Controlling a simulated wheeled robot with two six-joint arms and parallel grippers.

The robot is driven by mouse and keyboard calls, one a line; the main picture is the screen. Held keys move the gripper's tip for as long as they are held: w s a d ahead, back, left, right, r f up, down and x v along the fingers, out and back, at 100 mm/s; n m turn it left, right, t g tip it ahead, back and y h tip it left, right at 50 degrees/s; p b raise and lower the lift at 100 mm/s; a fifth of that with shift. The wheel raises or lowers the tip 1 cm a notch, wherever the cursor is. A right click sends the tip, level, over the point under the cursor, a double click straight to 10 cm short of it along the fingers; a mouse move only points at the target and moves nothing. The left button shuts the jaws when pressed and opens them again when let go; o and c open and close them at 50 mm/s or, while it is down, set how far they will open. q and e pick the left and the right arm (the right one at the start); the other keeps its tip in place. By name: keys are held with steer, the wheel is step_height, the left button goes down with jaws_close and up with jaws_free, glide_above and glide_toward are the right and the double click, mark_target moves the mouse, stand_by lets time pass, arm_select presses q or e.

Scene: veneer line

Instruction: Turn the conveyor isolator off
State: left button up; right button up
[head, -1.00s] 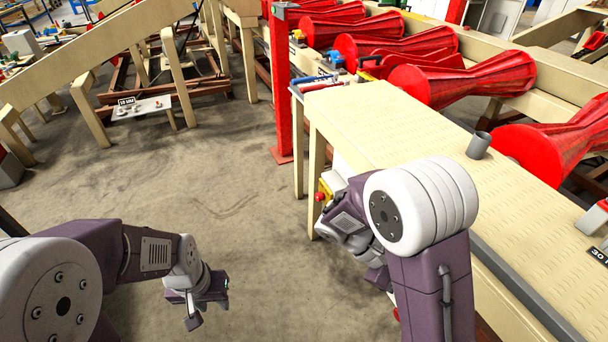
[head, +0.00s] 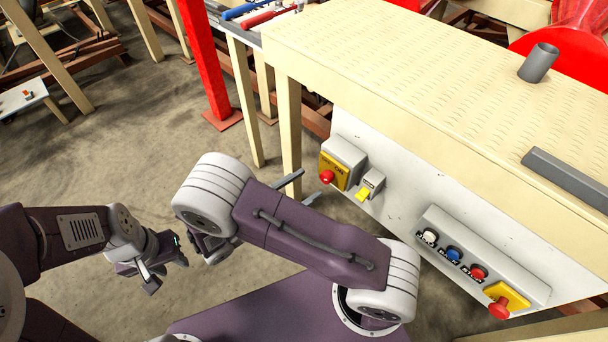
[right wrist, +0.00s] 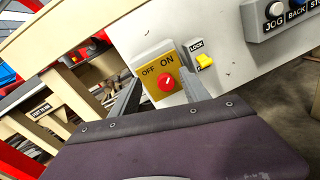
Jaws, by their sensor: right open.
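The conveyor isolator (head: 327,177) is a grey box with a yellow plate and a red knob, on the pale panel under the conveyor's end. In the right wrist view the isolator (right wrist: 165,83) faces me, tilted, with OFF at left and ON at right of its plate. I cannot clearly tell which way the knob points. My right gripper (head: 309,184) is open and empty, just left of and below the isolator. In the wrist view its fingers (right wrist: 160,78) flank the plate. My left gripper (head: 166,272) hangs over the floor at left, its opening unclear.
A small grey box with a yellow tab (head: 363,195), marked LOCK in the wrist view, sits right beside the isolator. A button box (head: 470,262) with a red mushroom button (head: 499,308) is further right. A table leg (head: 288,135) stands left. The floor between is clear.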

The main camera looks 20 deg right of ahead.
mark_target(324, 180)
steer(key=shift+s+a+f+n+t+b, duration=0.5)
steer(key=shift+a+f+n+t+b, duration=0.45)
steer(key=shift+f, duration=1.05)
steer(key=b+x, duration=0.2)
steer(key=x, duration=0.6)
steer(key=shift+d, duration=0.35)
steer(key=shift+w, duration=0.1)
jaws_close()
